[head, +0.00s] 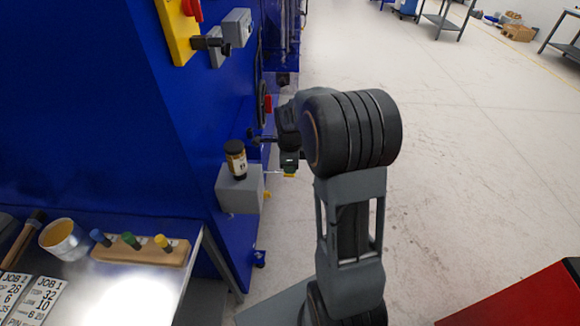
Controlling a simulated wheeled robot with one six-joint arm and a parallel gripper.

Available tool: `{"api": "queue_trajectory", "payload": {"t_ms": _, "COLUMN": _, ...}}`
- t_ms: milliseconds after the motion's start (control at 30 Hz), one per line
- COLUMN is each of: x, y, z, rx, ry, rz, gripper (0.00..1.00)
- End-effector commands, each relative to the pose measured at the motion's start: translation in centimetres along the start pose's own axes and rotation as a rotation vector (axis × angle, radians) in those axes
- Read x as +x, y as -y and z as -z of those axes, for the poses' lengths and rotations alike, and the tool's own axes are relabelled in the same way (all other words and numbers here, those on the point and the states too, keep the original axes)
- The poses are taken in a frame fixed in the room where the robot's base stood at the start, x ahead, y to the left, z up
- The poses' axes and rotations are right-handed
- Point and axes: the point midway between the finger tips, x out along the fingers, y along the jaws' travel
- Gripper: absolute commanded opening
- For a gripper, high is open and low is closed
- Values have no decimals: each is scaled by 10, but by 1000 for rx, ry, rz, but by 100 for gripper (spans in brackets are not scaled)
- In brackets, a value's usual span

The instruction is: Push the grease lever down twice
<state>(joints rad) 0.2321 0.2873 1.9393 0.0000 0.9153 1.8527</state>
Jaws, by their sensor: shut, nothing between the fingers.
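The grease unit (240,190) is a grey box on the side of the blue machine, with a dark bottle (236,160) with a pale label standing upright on top. A thin pale rod, which looks like the grease lever (272,172), runs from the box toward my gripper. My gripper (289,170) is shut and empty, just right of the box at about the height of its top. Green and yellow show at its tip. I cannot tell whether the gripper touches the lever. My own arm hides part of the area behind the gripper.
The blue machine (100,110) fills the left, with a yellow panel (178,30) and black handles. A metal table (140,280) at lower left holds a cup (63,240), a wooden block with coloured pegs (140,250) and job cards (35,300). Open floor (470,150) lies right.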

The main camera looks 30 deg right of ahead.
Motion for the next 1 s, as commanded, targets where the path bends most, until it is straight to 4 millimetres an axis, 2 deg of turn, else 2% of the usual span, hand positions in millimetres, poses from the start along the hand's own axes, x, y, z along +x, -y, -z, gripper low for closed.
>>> {"api": "queue_trajectory", "payload": {"t_ms": 400, "x": 35, "y": 0, "z": 6, "rx": 3, "ry": 248, "rz": -3, "gripper": 0}}
{"api": "queue_trajectory", "payload": {"t_ms": 767, "x": 31, "y": 0, "z": 5, "rx": 0, "ry": 244, "rz": -1, "gripper": 0}}
{"api": "queue_trajectory", "payload": {"t_ms": 1000, "x": 22, "y": 0, "z": 5, "rx": 0, "ry": 244, "rz": -1, "gripper": 0}}
